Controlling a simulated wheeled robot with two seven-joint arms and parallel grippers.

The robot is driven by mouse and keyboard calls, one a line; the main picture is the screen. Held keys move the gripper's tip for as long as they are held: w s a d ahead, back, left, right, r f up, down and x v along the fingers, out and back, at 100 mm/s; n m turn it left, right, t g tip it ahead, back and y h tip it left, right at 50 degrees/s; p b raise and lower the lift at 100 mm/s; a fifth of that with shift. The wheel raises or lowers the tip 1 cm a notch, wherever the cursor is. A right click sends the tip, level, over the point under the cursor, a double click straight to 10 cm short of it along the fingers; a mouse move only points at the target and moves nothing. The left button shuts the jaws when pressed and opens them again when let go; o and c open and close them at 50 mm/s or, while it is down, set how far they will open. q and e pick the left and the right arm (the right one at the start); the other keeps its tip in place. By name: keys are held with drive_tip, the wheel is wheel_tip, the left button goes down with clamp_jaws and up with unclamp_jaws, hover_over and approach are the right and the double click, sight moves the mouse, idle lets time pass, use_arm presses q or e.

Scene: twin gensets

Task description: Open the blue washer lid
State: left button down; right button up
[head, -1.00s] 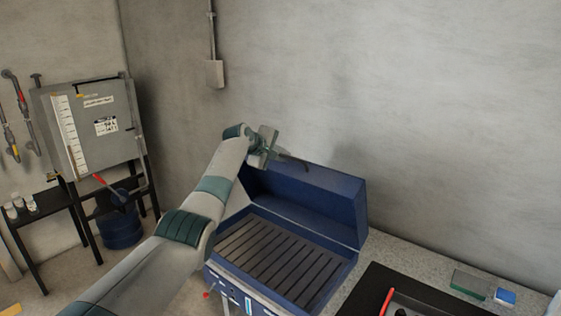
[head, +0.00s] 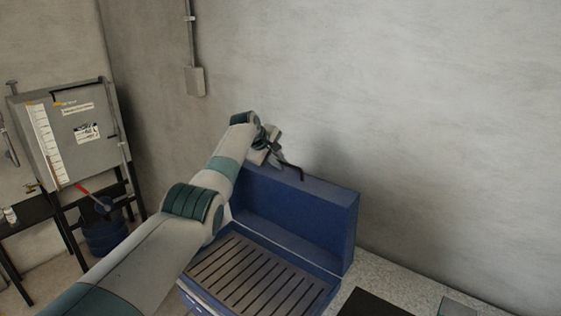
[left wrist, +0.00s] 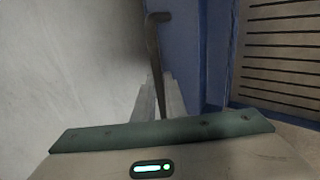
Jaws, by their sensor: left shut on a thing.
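The blue washer lid (head: 300,205) stands raised at the back of the blue washer, near the wall, with the slatted grate (head: 262,272) below it uncovered. A dark handle (head: 296,169) sticks out at the lid's top edge. My left gripper (head: 275,155) is at the lid's upper left, shut on this handle. In the left wrist view the handle (left wrist: 155,50) runs up from between the fingers (left wrist: 160,100), beside the blue lid (left wrist: 180,60); the grate (left wrist: 280,50) shows at right. My right gripper is not in view.
The concrete wall (head: 430,120) is close behind the lid. A grey speckled counter (head: 405,275) with a dark panel (head: 375,303) lies right of the washer. At left stand a grey tank on a black stand (head: 75,130) and a blue drum (head: 103,235).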

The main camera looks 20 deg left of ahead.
use_arm(q)
drive_tip(key=shift+s+f, duration=0.15)
drive_tip(key=shift+f, duration=0.2)
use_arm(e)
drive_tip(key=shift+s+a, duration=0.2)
use_arm(q)
drive_tip(key=c, duration=2.1)
unclamp_jaws()
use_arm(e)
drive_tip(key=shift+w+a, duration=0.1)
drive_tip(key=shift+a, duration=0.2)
use_arm(q)
drive_tip(key=shift+r, duration=0.2)
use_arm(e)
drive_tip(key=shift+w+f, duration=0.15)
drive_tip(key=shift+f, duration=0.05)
